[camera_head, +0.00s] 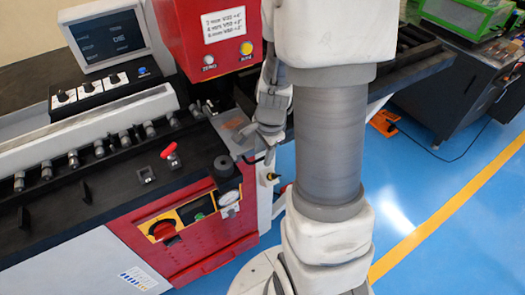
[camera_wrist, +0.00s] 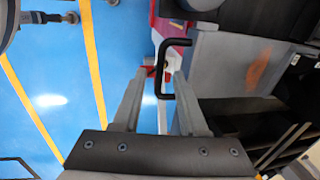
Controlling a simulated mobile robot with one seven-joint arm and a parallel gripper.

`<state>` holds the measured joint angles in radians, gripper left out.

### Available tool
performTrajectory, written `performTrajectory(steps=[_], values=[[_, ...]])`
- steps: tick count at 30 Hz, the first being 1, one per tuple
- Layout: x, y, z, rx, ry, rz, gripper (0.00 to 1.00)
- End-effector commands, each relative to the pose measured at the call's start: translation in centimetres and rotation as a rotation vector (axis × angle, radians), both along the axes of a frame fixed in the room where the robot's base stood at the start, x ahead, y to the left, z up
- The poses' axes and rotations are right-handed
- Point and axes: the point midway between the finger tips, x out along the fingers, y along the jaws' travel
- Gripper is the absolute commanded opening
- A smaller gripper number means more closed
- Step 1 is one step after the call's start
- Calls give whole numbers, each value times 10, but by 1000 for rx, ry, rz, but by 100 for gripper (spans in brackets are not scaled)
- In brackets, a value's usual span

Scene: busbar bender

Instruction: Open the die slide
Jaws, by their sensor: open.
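A black bracket-shaped handle (camera_wrist: 161,70) shows in the wrist view, beside a grey block of the machine. It may belong to the die slide, but I cannot tell for sure. My gripper (camera_wrist: 160,78) is open, and the handle's bar appears between its two fingertips. I cannot tell how deep the handle sits between them, and no contact is clear. In the head view my gripper (camera_head: 262,152) is at the right side of the bender, below the red housing (camera_head: 210,35). The handle is not clear there, and my arm hides part of the area.
The bender's screen (camera_head: 109,38) stands at the upper left. A red-handled lever (camera_head: 170,151) and a control panel with a red knob (camera_head: 163,230) are left of my gripper. A dark bench (camera_head: 455,80) stands at the right. Blue floor (camera_head: 440,180) is open.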

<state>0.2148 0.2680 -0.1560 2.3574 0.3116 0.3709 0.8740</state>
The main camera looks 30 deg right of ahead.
Motion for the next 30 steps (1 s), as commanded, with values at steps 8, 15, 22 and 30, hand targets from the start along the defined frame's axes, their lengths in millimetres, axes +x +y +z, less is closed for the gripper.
performTrajectory(steps=[8,15,22,30], values=[[0,0,0,0,0,0,15],[0,0,0,0,0,0,0],[0,0,0,1,1,-1,0],[0,0,0,1,1,-1,0]])
